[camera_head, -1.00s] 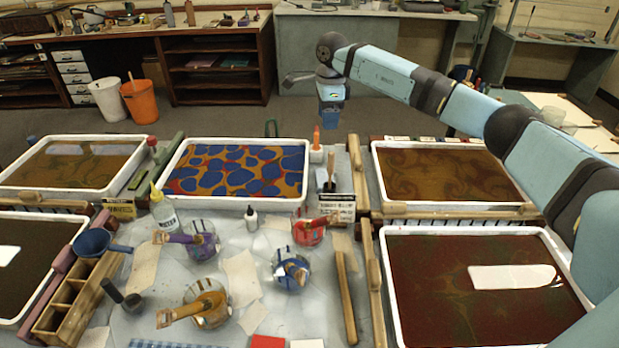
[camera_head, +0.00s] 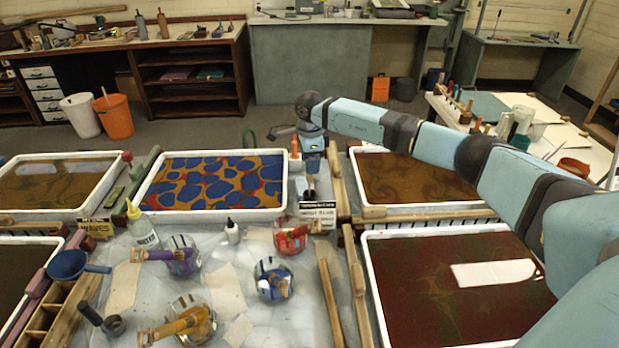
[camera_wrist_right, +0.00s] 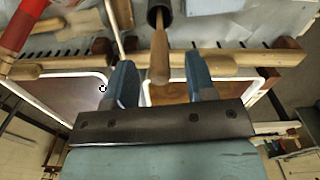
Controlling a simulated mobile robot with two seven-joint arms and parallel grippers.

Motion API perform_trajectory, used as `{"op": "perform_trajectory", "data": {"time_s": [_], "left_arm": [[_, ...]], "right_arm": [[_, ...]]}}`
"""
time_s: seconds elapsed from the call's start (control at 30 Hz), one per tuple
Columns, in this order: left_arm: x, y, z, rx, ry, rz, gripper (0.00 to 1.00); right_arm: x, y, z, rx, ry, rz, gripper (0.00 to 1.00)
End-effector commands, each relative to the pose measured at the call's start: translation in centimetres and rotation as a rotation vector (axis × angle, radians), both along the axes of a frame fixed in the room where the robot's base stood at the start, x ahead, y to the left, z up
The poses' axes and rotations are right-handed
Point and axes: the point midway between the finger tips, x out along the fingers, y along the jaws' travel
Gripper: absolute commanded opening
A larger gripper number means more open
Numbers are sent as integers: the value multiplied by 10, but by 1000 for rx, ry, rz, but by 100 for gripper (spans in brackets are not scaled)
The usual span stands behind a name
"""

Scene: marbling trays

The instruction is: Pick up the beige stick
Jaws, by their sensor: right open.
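A light brown wooden stick (camera_wrist_right: 159,55), the one that best fits the beige stick, stands in a dark cup (camera_wrist_right: 154,14). In the right wrist view its free end points towards my right gripper (camera_wrist_right: 160,68) and lies between the two open fingers, with gaps visible on both sides. In the head view my right gripper (camera_head: 311,163) hangs over the dark cup (camera_head: 310,188), between the blue-patterned tray and the brown tray. There the gripper and dim detail hide most of the stick. My left gripper is out of view.

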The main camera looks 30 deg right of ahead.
Motion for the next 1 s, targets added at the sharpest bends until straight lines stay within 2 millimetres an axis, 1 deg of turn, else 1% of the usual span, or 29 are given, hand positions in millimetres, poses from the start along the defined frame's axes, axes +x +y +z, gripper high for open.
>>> {"op": "perform_trajectory", "data": {"time_s": [0.03, 0.1, 0.3, 0.33, 0.37, 0.4, 0.47, 0.5, 0.53, 0.57, 0.87, 1.0], "left_arm": [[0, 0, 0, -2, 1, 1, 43], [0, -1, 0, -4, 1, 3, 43], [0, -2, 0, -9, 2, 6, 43], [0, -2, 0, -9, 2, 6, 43], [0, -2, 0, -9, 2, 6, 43], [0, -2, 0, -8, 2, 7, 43], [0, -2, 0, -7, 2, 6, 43], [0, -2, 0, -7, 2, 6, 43], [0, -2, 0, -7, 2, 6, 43], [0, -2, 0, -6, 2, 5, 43], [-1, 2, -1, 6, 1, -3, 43], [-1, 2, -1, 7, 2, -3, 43]], "right_arm": [[0, 1, -9, 1, 3, 0, 51], [0, 1, -14, 2, 1, 0, 51], [0, 1, -16, 1, 0, 0, 51], [0, 1, -16, 1, 0, 0, 49], [0, 1, -16, 1, 0, 0, 42], [0, 1, -16, 1, 0, 0, 32], [0, 1, -16, 1, 0, 0, 19], [0, 1, -16, 1, 0, 0, 10], [0, 1, -16, 1, 0, 0, 3], [0, 1, -16, 1, 0, 0, 0], [1, 1, -15, 1, 0, 0, 0], [1, 1, -7, 1, -1, 0, 0]]}}
